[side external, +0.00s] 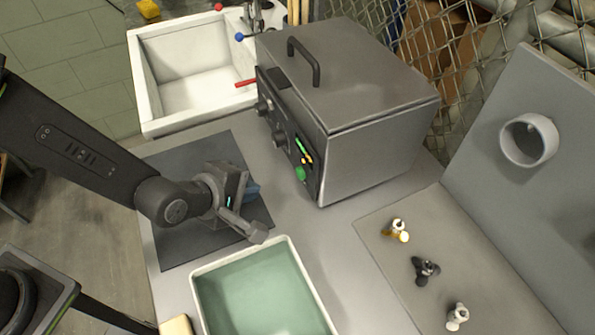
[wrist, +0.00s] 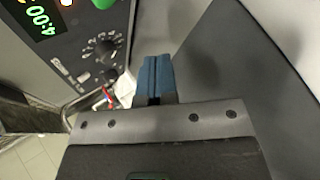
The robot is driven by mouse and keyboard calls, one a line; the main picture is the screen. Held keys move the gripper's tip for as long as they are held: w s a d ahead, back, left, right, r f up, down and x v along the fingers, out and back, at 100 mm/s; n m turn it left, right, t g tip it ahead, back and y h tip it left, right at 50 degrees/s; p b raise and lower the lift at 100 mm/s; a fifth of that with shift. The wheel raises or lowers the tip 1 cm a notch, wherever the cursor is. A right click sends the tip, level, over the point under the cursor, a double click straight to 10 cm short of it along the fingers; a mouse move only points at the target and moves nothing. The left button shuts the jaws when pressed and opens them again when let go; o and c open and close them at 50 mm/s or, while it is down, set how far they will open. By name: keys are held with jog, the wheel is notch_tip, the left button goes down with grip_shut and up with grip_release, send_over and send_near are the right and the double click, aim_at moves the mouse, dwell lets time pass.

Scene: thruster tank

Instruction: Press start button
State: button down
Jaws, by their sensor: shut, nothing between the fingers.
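A grey box-shaped machine (side external: 350,95) with a black lid handle stands on the bench. A round green button (side external: 300,174) sits low on its front panel. Part of a green button also shows at the top edge of the wrist view (wrist: 104,3). My gripper (side external: 253,191) is in front of the panel, left of the green button and apart from it. In the wrist view its blue fingers (wrist: 154,78) are together and empty. The fingertips are partly hidden behind the wrist in the side view.
The panel has a lit green display (wrist: 40,18) and dark knobs (wrist: 105,50). A white sink (side external: 190,70) is behind, and a green-bottomed tray (side external: 262,290) is in front. A dark mat (side external: 185,245) lies under my gripper. Several small fittings (side external: 425,269) stand at right.

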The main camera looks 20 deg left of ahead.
jog(key=shift+w+d, duration=1.95)
jog(key=shift+w+d, duration=0.1)
dwell(0.6)
jog(key=shift+w+d, duration=0.2)
jog(key=shift+w+d, duration=0.3)
jog(key=shift+d, duration=0.05)
dwell(0.9)
jog(key=shift+a, duration=0.1)
jog(key=shift+s+a, duration=0.55)
jog(key=shift+s, duration=0.05)
jog(key=shift+s+a, duration=1.8)
